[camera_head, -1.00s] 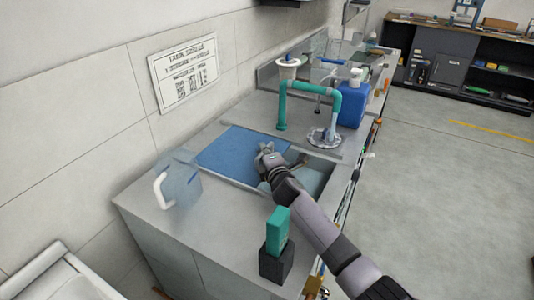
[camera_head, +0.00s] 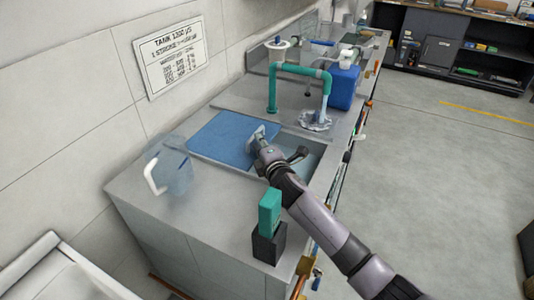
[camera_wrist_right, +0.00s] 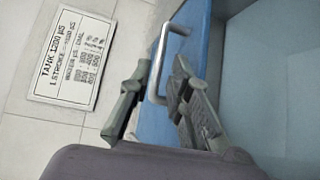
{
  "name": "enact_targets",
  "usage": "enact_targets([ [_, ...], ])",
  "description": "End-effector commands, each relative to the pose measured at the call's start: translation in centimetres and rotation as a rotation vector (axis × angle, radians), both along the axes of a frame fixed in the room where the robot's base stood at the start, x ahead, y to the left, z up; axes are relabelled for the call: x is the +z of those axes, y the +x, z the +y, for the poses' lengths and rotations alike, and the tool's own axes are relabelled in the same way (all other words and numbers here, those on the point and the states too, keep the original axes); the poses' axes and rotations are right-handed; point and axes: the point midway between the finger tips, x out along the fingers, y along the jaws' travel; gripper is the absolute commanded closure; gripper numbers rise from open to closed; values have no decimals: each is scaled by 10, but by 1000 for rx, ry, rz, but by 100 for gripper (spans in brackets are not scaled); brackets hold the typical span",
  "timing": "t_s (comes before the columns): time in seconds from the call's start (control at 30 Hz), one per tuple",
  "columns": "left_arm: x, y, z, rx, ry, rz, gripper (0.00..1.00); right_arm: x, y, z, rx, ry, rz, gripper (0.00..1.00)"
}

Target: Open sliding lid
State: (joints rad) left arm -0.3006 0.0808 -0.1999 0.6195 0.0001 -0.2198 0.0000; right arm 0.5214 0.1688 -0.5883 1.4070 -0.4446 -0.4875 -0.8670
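The sliding lid is a blue panel (camera_head: 222,137) set in the grey counter, covering the left part of a tank opening (camera_head: 312,160); the right part is uncovered. The lid's grey U-shaped handle (camera_wrist_right: 157,68) shows in the right wrist view, and my gripper hides it in the head view. My right gripper (camera_head: 257,134) is over the lid's right edge. In the right wrist view its fingers (camera_wrist_right: 160,88) are apart, one on each side of the handle bar, with a visible gap to the right finger. My left gripper is not in view.
A clear jug (camera_head: 175,175) with a white handle stands left of the lid. A teal block in a black holder (camera_head: 268,243) stands at the front. A teal pipe (camera_head: 300,70) and a blue canister (camera_head: 343,87) stand behind the opening. A wall sign (camera_head: 172,58) hangs left.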

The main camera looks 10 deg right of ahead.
Motion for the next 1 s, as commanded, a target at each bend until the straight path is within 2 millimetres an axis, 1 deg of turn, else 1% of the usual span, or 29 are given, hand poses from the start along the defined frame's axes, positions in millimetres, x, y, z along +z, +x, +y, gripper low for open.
enact_targets([
  [0.03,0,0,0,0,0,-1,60,1,-10,-1,2,-1,-1,82],
  [0.2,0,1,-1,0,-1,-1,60,5,-38,-7,2,0,-1,82],
  [0.3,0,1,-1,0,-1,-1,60,6,-50,-9,1,0,-1,82],
  [0.4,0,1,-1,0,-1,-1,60,7,-58,-11,1,0,1,82],
  [0.6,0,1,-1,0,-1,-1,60,9,-64,-11,1,0,0,82],
  [1.0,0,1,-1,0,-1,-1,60,9,-64,-11,1,0,0,82],
])
